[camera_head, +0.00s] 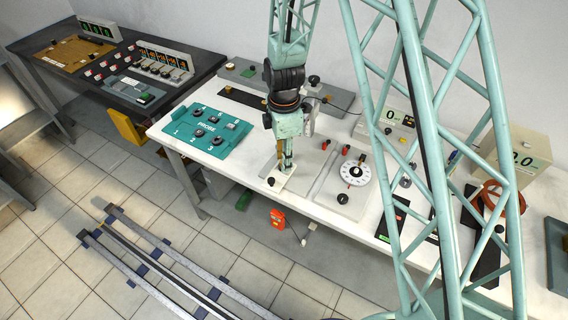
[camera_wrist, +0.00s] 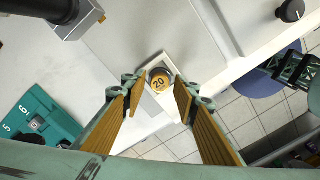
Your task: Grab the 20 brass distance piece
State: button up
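The brass distance piece marked 20 (camera_wrist: 159,80) shows in the wrist view as a small round disc with a dark number on its top. It sits at the end of a pale rectangular block (camera_wrist: 168,66). My gripper (camera_wrist: 157,90) is open, with one ribbed tan finger pad on each side of the piece and space between. I cannot tell the height of the fingertips above it. In the head view my gripper (camera_head: 286,165) points down over the front part of the white table; the brass piece cannot be made out there.
The teal PROBE board (camera_head: 206,131) lies left of my gripper and shows in the wrist view (camera_wrist: 40,118). A white dial (camera_head: 355,171) and black knob (camera_head: 343,198) stand to the right. The white table's (camera_head: 330,212) front edge is close by, with tiled floor below.

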jog(key=c, duration=0.7)
jog(key=shift+r, duration=0.15)
jog(key=shift+r, duration=1.5)
jog(key=shift+s+r, duration=0.15)
jog(key=shift+s, duration=0.05)
jog(key=s+a+r, duration=0.1)
jog(key=s, duration=1.4)
jog(key=shift+s+a+r, duration=0.15)
jog(key=shift+s+r, duration=0.05)
jog(key=shift+s, duration=0.05)
